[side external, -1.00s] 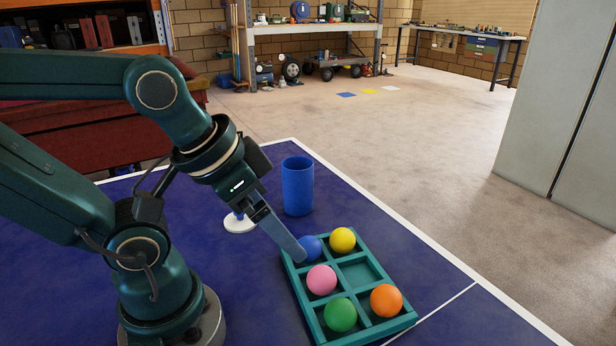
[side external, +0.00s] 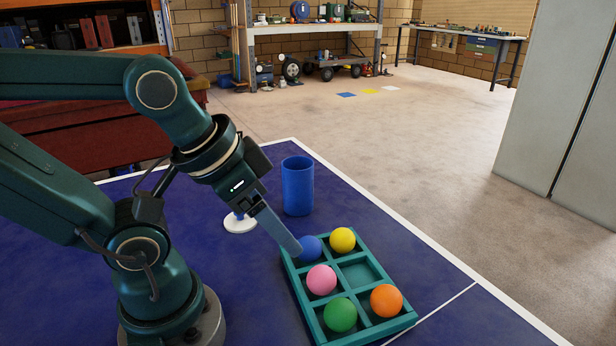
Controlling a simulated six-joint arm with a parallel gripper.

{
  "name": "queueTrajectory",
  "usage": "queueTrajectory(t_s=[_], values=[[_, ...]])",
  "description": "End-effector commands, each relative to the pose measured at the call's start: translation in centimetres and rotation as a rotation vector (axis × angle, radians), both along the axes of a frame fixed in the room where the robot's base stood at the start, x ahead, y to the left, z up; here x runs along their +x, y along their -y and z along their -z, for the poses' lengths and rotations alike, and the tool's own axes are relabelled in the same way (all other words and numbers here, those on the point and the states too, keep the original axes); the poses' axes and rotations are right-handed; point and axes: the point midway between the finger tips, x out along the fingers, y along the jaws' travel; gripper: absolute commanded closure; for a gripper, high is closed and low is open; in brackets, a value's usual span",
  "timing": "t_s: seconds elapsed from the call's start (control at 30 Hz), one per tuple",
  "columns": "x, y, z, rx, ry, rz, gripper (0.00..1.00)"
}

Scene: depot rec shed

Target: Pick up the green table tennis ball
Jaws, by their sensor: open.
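The green ball (side external: 340,315) sits in the near left compartment of a teal tray (side external: 362,272) on the blue table. My gripper (side external: 297,250) is open, with its finger tips close to the blue ball (side external: 313,247) in the far left compartment. I cannot tell whether they touch that ball. The fingers overlap in this view, so the gap between them is hidden. The pink ball (side external: 321,280) lies between the blue ball and the green ball. My gripper is apart from the green ball, which is nearer the camera.
A yellow ball (side external: 342,239) and an orange ball (side external: 386,300) lie in the tray's right row, with an empty compartment between them. A blue cup (side external: 297,186) stands behind the tray. A white round base (side external: 240,223) is partly hidden behind my gripper.

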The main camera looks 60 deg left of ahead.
Motion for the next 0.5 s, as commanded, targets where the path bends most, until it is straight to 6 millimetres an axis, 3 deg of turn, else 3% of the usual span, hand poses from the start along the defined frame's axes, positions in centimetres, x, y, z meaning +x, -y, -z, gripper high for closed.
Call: queueTrajectory(t_s=[0.17, 0.43, 0.5], values=[[0.1, 0.0, -1.2, 0.000, 0.005, 0.000, 0.32], [0.1, 0.0, -5.1, 0.000, 0.005, 0.000, 0.32], [1.2, -1.2, -5.2, 0.038, 0.043, -0.037, 0.32]])
